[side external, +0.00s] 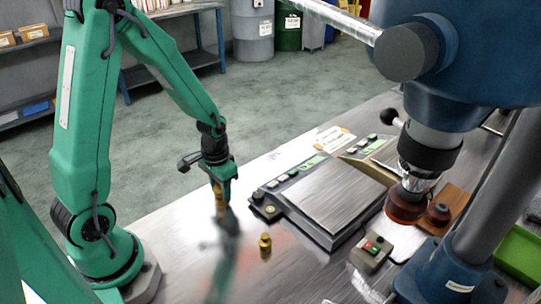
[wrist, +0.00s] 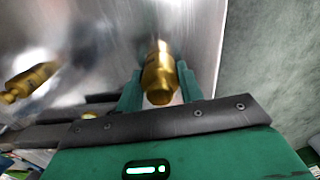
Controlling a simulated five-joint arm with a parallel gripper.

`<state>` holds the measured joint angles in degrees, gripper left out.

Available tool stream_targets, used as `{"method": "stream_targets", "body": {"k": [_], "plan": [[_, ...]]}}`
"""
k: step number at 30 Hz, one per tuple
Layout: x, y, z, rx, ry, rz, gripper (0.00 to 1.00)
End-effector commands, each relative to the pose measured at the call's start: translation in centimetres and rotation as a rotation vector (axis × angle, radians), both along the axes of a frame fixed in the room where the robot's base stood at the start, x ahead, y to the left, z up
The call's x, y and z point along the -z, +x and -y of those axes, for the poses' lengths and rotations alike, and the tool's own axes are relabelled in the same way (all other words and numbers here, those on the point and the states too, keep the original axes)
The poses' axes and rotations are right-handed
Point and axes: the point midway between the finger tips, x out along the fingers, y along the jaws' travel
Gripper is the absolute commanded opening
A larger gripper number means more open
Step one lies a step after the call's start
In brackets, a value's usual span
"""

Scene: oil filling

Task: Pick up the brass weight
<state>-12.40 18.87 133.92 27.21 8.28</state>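My gripper (side external: 222,198) points down over the metal table, left of the scale. A brass weight (wrist: 160,78) sits between its two green fingers (wrist: 160,92) in the wrist view, with both fingers against its sides.
A scale with a flat metal plate (side external: 333,195) lies right of my gripper. A blue press (side external: 455,60) with a red-brown cup (side external: 404,207) stands further right, with a button box (side external: 371,253) in front.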

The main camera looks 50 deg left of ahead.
Motion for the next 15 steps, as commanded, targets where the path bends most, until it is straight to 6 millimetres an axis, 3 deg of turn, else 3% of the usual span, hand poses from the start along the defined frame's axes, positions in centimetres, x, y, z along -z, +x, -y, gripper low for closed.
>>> {"method": "stream_targets", "body": {"k": [2, 15], "plan": [[0.0, 0.0, 0.0, 0.0, 0.0, 0.0, 0.0], [-0.4, 0.08, -0.02, 0.0, 0.0, 0.002, 0.0]]}}
